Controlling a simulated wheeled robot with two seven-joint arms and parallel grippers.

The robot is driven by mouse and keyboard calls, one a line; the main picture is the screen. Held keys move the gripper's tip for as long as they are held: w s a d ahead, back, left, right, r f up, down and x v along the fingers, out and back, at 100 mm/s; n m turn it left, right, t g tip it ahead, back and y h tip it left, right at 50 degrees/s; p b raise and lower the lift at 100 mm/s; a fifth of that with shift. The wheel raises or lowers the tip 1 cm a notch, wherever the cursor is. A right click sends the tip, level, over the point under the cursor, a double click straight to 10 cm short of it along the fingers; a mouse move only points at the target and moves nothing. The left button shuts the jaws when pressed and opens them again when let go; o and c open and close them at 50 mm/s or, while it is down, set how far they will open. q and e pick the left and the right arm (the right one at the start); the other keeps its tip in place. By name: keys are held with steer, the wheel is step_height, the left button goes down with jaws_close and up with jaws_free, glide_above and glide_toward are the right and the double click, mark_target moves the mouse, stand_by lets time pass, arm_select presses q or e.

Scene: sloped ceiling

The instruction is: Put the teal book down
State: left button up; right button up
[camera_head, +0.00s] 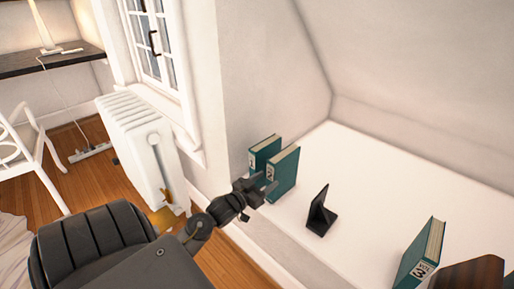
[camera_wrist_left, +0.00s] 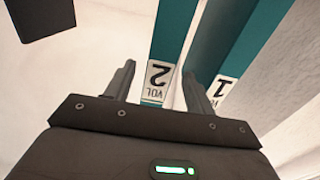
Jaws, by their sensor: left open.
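Several teal books stand upright on the white ledge (camera_head: 368,180). The volume 2 book (camera_head: 284,172) stands close beside the volume 1 book (camera_head: 263,153), near the wall. The volume 3 book (camera_head: 421,256) stands apart at the lower right. My left gripper (camera_head: 264,184) is open at the spine of volume 2. In the left wrist view the volume 2 spine (camera_wrist_left: 175,45) lies between the spread fingers (camera_wrist_left: 160,88), and volume 1 (camera_wrist_left: 242,45) is just right of it. Contact cannot be told. My right gripper does not show.
A black bookend (camera_head: 321,213) stands on the ledge right of volume 2; a dark shape, probably it, shows in the left wrist view (camera_wrist_left: 40,14). A brown object (camera_head: 474,274) is beside volume 3. A white radiator (camera_head: 140,145) stands left. Mid-ledge is clear.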

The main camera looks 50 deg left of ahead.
arm_select(q)
steer(key=shift+s, duration=2.2)
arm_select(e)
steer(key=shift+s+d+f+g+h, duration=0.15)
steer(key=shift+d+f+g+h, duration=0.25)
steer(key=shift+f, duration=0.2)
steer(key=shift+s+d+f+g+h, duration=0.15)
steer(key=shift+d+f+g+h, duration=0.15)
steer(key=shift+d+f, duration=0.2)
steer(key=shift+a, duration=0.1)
arm_select(q)
steer(key=s+d+m+g+h, duration=0.1)
steer(key=s+d, duration=0.3)
steer(key=d, duration=0.6)
steer(key=s+d+m+g+h, duration=0.2)
steer(key=s+d, duration=0.2)
steer(key=d, duration=0.6)
steer(key=s+d+m+g+h, duration=0.1)
steer(key=s+d, duration=0.3)
steer(key=d, duration=0.6)
steer(key=shift+s+r+m+g+h, duration=0.3)
steer(key=shift+r+g+h, duration=0.2)
steer(key=shift+g, duration=0.2)
steer(key=shift+p, duration=0.3)
